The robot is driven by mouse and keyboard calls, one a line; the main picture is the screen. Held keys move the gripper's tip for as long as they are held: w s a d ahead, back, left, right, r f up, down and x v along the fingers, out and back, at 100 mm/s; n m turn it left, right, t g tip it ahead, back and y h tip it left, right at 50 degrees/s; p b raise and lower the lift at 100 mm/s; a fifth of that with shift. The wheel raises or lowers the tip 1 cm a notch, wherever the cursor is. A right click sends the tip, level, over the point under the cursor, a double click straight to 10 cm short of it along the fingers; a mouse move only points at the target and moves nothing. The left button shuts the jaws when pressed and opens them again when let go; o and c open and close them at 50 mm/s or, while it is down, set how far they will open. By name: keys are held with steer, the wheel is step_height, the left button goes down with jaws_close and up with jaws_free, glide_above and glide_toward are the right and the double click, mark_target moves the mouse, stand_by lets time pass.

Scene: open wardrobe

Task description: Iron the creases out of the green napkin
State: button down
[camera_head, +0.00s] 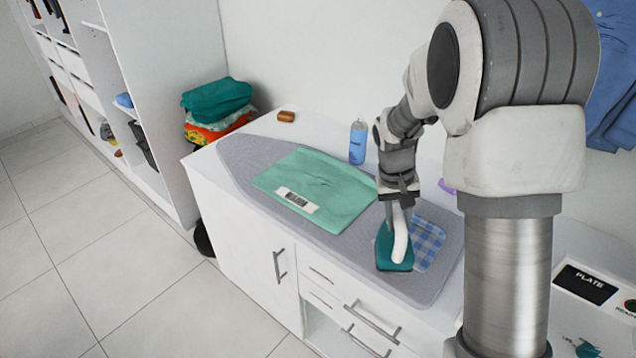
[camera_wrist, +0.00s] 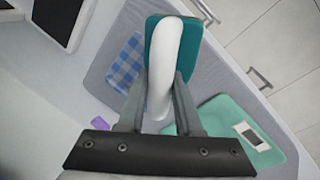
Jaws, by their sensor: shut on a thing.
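The green napkin (camera_head: 318,187) lies spread on the grey ironing mat, with crease lines near its upper right part and a white striped label at its lower left. It also shows in the wrist view (camera_wrist: 222,113), to the right of my gripper. My gripper (camera_head: 401,214) is shut on the white handle of the teal iron (camera_head: 384,248). The iron is at the mat's right part, right of the napkin and apart from it, beside a blue checked cloth. In the wrist view the iron (camera_wrist: 188,42) shows beyond my fingers (camera_wrist: 163,92). I cannot tell whether its sole touches the mat.
The grey mat (camera_head: 240,165) covers much of the white cabinet top. The blue checked cloth (camera_head: 427,240) lies on its right end. A blue bottle (camera_head: 358,142) and a brown block (camera_head: 286,116) stand behind. Folded laundry (camera_head: 217,102) is stacked at the left. A panel marked PLATE (camera_head: 586,284) is at right.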

mark_target(400, 228)
steer(key=shift+s, duration=2)
steer(key=shift+w+a, duration=0.1)
steer(key=shift+w, duration=0.1)
